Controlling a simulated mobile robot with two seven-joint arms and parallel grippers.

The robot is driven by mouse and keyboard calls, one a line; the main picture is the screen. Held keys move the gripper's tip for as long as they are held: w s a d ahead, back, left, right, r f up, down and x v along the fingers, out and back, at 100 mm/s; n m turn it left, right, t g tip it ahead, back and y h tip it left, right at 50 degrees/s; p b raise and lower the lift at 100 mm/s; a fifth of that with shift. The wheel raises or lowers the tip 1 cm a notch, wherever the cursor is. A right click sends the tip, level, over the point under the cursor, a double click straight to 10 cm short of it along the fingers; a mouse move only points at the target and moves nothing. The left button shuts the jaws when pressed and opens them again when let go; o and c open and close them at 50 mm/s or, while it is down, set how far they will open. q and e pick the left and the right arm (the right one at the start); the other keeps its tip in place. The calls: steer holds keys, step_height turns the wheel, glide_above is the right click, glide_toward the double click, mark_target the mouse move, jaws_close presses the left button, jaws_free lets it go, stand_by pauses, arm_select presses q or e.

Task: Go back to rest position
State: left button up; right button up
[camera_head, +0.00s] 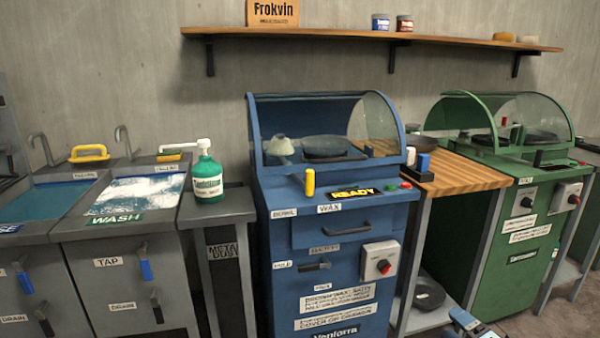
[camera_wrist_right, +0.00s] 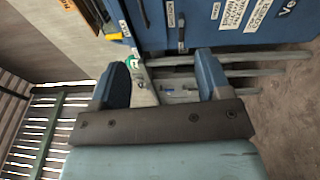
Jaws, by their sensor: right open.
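My right gripper (camera_head: 468,325) shows only in part at the bottom edge of the head view, in front of the floor between the blue and green machines. In the right wrist view its two blue fingers (camera_wrist_right: 163,85) stand wide apart with nothing held between them. The front of the blue machine (camera_wrist_right: 205,22) lies beyond the fingertips there. My left gripper is in neither view.
The blue machine (camera_head: 335,230) with a clear hood stands in the middle. Wash sinks (camera_head: 115,225) and a green soap bottle (camera_head: 207,178) are at left. A wooden-topped table (camera_head: 465,175) and a green machine (camera_head: 510,235) are at right. A shelf (camera_head: 340,36) runs above.

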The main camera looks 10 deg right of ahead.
steer(key=s+a+r+m+g+y, duration=0.25)
steer(key=s+a+m, duration=0.35)
steer(key=s+a, duration=0.6)
steer(key=s+a+r+m+g+y, duration=0.2)
steer(key=s+a+r+m+y, duration=0.3)
steer(key=s+a, duration=0.75)
steer(key=w+a+r+m+t+h+p, duration=0.2)
steer(key=w+a+r+m+t+h, duration=0.15)
steer(key=w+a+r+m, duration=0.35)
arm_select(q)
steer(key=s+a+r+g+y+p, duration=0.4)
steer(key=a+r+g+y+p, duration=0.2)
steer(key=p, duration=3.1)
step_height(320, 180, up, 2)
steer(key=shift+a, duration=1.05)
arm_select(e)
steer(key=s+d+r+g+h, duration=0.5)
steer(key=d+g, duration=0.1)
steer(key=d, duration=0.1)
steer(key=shift+r, duration=0.25)
